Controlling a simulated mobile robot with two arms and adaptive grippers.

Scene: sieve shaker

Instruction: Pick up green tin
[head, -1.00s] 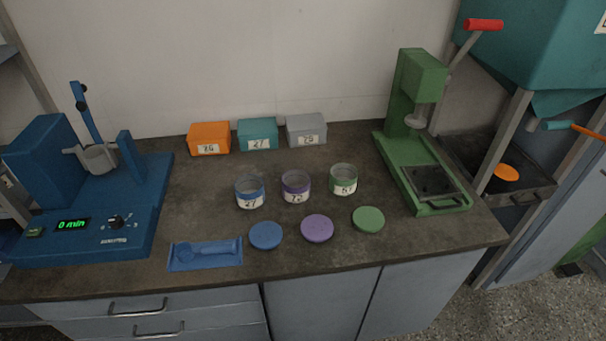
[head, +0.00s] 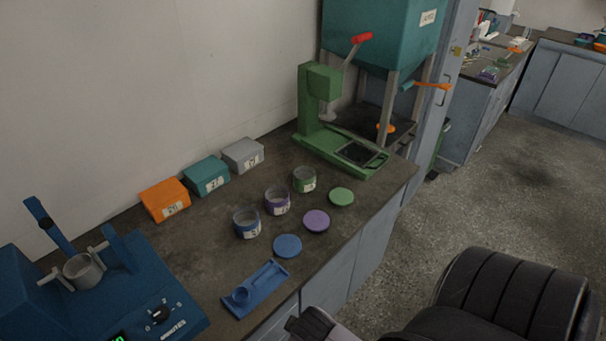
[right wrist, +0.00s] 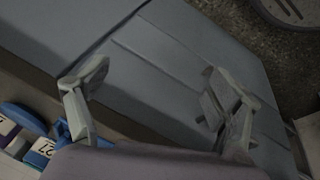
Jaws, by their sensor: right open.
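The green tin (head: 305,180) is an open round tin with a green band and a white label. It stands upright on the dark worktop at the far end of a row of tins, near the green press. The matching green lid (head: 341,197) lies flat to its right. My right gripper (right wrist: 155,85) is open and empty in the right wrist view, over the grey cabinet fronts, with no green tin in that view. In the head view, part of my right arm shows at the bottom edge, well away from the tin. My left gripper is out of view.
A purple tin (head: 277,202) and a blue tin (head: 246,224) stand nearer, with a purple lid (head: 316,221) and a blue lid (head: 287,246) beside them. A green press (head: 318,110) stands behind. Orange (head: 164,199), teal (head: 205,176) and grey (head: 242,155) boxes line the wall.

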